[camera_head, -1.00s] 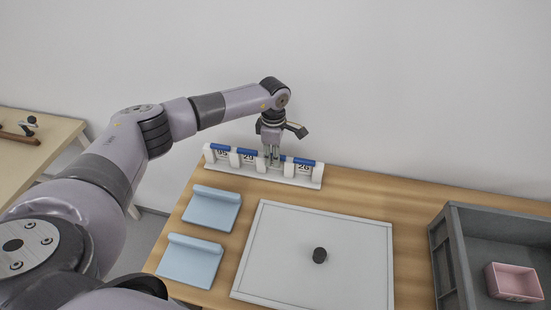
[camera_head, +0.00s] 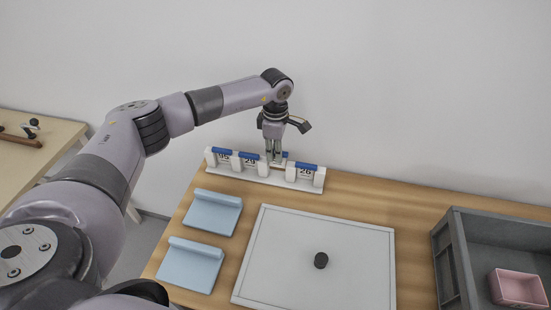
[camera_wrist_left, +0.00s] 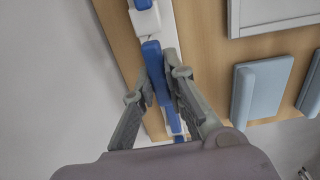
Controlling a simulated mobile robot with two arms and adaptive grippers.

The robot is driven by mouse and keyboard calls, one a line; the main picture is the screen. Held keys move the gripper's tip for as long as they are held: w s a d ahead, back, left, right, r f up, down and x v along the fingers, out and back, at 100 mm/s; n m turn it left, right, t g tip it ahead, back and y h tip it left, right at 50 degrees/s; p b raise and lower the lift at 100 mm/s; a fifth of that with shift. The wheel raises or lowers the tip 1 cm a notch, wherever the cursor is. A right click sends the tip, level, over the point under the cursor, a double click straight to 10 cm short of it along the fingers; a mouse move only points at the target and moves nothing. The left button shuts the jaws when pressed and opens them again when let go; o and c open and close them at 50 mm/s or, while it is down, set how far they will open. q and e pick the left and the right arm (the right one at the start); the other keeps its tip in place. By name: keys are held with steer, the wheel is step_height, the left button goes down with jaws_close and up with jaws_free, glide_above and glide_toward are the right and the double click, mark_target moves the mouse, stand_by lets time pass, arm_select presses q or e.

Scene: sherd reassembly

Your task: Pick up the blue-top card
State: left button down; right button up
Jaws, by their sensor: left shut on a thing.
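My left gripper (camera_head: 276,160) is shut on a blue-top card (camera_head: 285,154) above the white rack (camera_head: 262,179) at the back of the table. The gripper's fingers hide most of this card. In the left wrist view my left gripper (camera_wrist_left: 159,86) has its two fingers on either side of the card's blue top (camera_wrist_left: 153,62). Other blue-top cards stand in the rack: two to the left of the gripper, one marked 29 (camera_head: 249,160), and one marked 26 (camera_head: 305,170) to its right. My right gripper is out of view.
Two light blue angled stands (camera_head: 212,213) (camera_head: 190,266) are on the table's left. A framed white board (camera_head: 290,238) with a dark round knob (camera_head: 321,260) lies in the middle. A grey crate (camera_head: 445,262) with a pink box (camera_head: 517,288) is at right. A wall is behind the rack.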

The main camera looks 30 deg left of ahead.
arm_select(q)
step_height(320, 180, up, 17)
steer(key=b, duration=0.2)
steer(key=shift+f, duration=0.15)
